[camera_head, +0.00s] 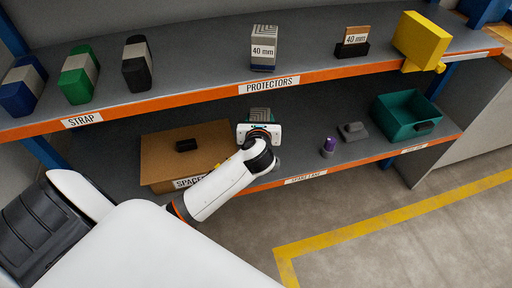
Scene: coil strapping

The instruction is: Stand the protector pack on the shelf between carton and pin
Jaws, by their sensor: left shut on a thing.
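The brown carton (160,159), with a spacer label, is to the left of the gripper. A small purple-topped upright piece (328,146), which looks like the pin, stands to the right, apart from the pack. My right gripper is not in view.
The upper shelf (200,70) overhangs the back of the lower one and bears strap coils, another 40 mm pack (264,48), a card holder (353,45) and a yellow block (421,38). A grey piece (353,131) and a green bin (405,116) lie right of the pin.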

